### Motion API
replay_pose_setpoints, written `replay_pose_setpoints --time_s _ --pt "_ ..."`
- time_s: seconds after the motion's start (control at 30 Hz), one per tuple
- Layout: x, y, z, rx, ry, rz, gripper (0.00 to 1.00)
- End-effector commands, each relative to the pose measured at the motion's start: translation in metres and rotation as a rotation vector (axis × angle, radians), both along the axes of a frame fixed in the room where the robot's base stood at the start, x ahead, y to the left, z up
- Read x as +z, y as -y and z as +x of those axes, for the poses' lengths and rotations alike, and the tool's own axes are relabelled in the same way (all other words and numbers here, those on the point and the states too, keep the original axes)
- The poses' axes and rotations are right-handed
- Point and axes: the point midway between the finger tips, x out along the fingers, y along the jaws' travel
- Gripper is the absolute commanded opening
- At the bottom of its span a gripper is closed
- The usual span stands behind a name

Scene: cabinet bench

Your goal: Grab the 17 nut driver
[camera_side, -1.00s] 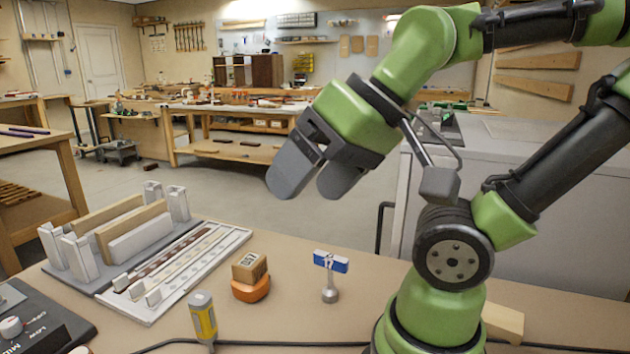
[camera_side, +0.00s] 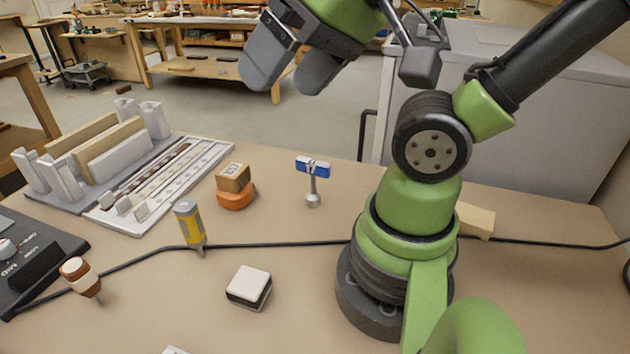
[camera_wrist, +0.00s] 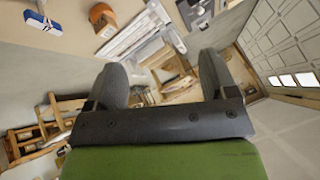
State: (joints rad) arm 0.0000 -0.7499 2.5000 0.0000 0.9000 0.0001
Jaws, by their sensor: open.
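A T-shaped tool with a blue and white handle (camera_side: 313,167), a metal shaft and a round metal foot stands upright on the bench. It looks like the nut driver, but I cannot read a 17 on it. It also shows at the top left of the wrist view (camera_wrist: 43,22). My gripper (camera_side: 290,72) is open and empty, high above and beyond the bench in the side view. In the wrist view, my two fingers (camera_wrist: 160,65) are spread apart with nothing between them, and the tool lies outside them to the left.
An orange piece with a wooden block on top (camera_side: 235,185) stands left of the tool. A yellow-handled tool (camera_side: 188,222), a brown-and-white-handled tool (camera_side: 80,277) and a white-topped block (camera_side: 249,286) are nearer. A slotted rack (camera_side: 150,205) stands left. A black cable (camera_side: 270,244) crosses the bench.

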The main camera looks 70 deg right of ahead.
Motion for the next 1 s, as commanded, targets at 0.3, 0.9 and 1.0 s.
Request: replay_pose_setpoints --time_s 0.3,0.9,1.0 --pt "0.000 0.000 0.000 0.000 0.000 0.000 0.53" --pt "-0.028 0.053 0.038 -0.002 -0.194 -0.177 0.49" --pt "-0.049 0.086 0.050 0.026 -0.305 -0.237 0.49"
